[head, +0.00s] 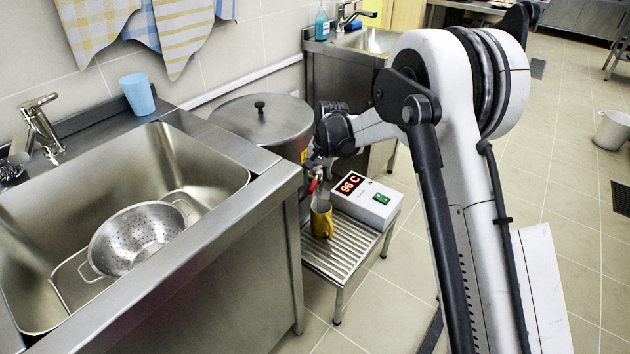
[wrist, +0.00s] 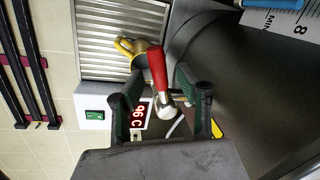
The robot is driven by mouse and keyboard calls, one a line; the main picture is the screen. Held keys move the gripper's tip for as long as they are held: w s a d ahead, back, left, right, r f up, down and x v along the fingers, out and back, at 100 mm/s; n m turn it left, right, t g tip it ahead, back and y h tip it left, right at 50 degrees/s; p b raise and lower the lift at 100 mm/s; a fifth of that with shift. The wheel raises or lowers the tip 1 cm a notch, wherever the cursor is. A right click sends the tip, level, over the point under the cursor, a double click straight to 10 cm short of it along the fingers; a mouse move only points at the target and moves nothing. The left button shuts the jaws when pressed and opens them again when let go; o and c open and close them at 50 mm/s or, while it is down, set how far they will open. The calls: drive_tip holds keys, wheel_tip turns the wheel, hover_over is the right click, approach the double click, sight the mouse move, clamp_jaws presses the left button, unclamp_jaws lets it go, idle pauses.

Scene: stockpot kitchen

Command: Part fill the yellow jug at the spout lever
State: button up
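The yellow jug (head: 321,221) stands upright on the slatted metal stand (head: 336,252), under the spout of the large lidded stockpot (head: 262,125). In the wrist view part of the jug (wrist: 128,46) shows behind the red spout lever (wrist: 157,66). The lever also shows small in the head view (head: 313,185). My gripper (wrist: 160,80) is open, with its two dark fingers on either side of the lever and gaps visible between. In the head view my gripper (head: 320,163) is just above the spout, partly hidden. The liquid level inside the jug cannot be seen.
A white box (head: 368,199) with a red "96 C" display and green switch sits beside the jug. A steel sink (head: 190,150) with a colander (head: 137,238) is at left, and a blue cup (head: 138,94) stands behind it. Open tiled floor lies right.

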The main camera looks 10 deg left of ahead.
wheel_tip(320, 180, up, 12)
drive_tip(key=d, duration=0.2)
drive_tip(key=shift+s+d, duration=0.2)
drive_tip(key=shift+f, duration=0.1)
idle(0.4)
